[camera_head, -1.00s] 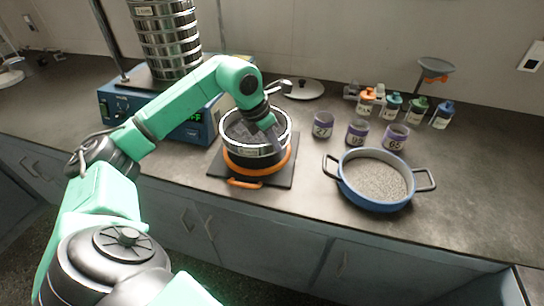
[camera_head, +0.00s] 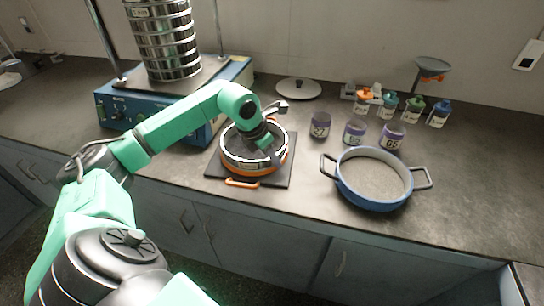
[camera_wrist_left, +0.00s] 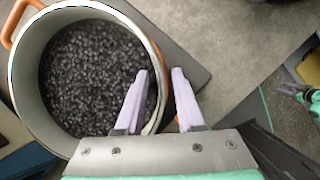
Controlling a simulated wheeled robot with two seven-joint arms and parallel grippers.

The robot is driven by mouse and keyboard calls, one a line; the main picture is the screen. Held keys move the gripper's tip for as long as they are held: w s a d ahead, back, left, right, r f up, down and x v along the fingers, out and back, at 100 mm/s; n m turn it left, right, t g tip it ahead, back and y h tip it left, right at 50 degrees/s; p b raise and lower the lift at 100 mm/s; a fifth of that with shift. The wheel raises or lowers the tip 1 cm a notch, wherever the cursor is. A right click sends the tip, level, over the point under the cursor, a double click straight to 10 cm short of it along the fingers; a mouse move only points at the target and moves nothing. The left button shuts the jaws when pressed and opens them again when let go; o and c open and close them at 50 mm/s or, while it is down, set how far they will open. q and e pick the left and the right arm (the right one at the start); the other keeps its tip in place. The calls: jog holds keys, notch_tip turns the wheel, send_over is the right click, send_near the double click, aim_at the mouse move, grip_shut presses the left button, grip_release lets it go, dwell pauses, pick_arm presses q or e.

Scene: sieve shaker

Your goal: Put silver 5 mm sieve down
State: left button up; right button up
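The silver sieve (camera_head: 228,155) sits low inside the orange pan (camera_head: 242,183) on a dark square board. In the left wrist view the sieve's pale round wall (camera_wrist_left: 27,70) surrounds dark granules. My left gripper (camera_head: 275,156) is at the sieve's right side. In the left wrist view its two lilac fingers (camera_wrist_left: 160,85) straddle the rim, one inside and one outside. A gap shows between the fingers, wider than the thin wall, so they look open. The pan's orange edge shows beside the outer finger.
A blue two-handled pan (camera_head: 372,202) of grey grains stands to the right. Several small labelled cups (camera_head: 354,133) and bottles (camera_head: 388,104) stand behind it. A lid (camera_head: 298,88) lies behind the sieve. The blue shaker (camera_head: 115,110) with its sieve stack (camera_head: 166,45) stands at left.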

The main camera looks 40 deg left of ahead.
pick_arm(q)
jog(key=shift+r, duration=0.3)
jog(key=v, duration=1.1)
jog(key=shift+s+r, duration=0.2)
jog(key=shift+r, duration=0.1)
